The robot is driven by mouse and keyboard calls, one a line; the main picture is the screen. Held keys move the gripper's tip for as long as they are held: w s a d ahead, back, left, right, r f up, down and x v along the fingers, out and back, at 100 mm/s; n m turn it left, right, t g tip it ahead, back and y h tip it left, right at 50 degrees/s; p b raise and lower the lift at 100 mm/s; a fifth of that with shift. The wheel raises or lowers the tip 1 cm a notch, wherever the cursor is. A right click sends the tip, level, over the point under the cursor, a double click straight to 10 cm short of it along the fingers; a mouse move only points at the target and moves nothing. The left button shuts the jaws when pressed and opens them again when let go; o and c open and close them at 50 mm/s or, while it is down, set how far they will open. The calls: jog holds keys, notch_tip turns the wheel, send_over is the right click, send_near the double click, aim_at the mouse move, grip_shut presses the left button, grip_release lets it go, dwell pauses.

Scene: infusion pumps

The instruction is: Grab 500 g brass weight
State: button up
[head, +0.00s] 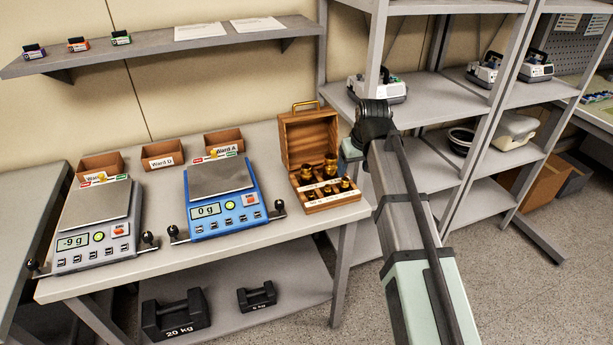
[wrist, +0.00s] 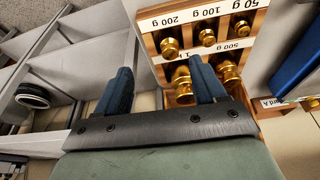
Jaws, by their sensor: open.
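The 500 g brass weight (wrist: 229,72) stands in the back row of an open wooden weight box (head: 341,201), under its label in the wrist view; in the head view it is the left one of that row (head: 307,174). The larger 1 kg weight (head: 330,162) stands beside it and shows in the wrist view (wrist: 183,88), partly hidden by a finger. My gripper (wrist: 160,64) is open and empty, its fingers apart near the box's 1 kg side. One finger overlaps the view between the two big weights; contact cannot be told. In the head view the fingers are hidden behind my arm.
Smaller brass weights (head: 345,183) fill the box's front row. A blue scale (head: 222,208) reading 0 g and a grey scale (head: 92,243) reading -9 g stand left on the table. The box lid (head: 308,134) stands open behind. A shelf rack (head: 425,180) is at the right.

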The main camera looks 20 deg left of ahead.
jog(key=n+y, duration=0.1)
jog(key=n, duration=0.1)
send_near(307, 166)
notch_tip(307, 166, up, 3)
jog(key=s, duration=0.1)
jog(key=x, duration=0.8)
jog(key=shift+d+f, duration=0.15)
jog(key=shift+f, duration=0.1)
jog(key=shift+d+x, duration=0.2)
jog(key=shift+x, duration=2.5)
jog(key=shift+c, duration=0.3)
grip_shut()
jog(key=shift+w, duration=0.1)
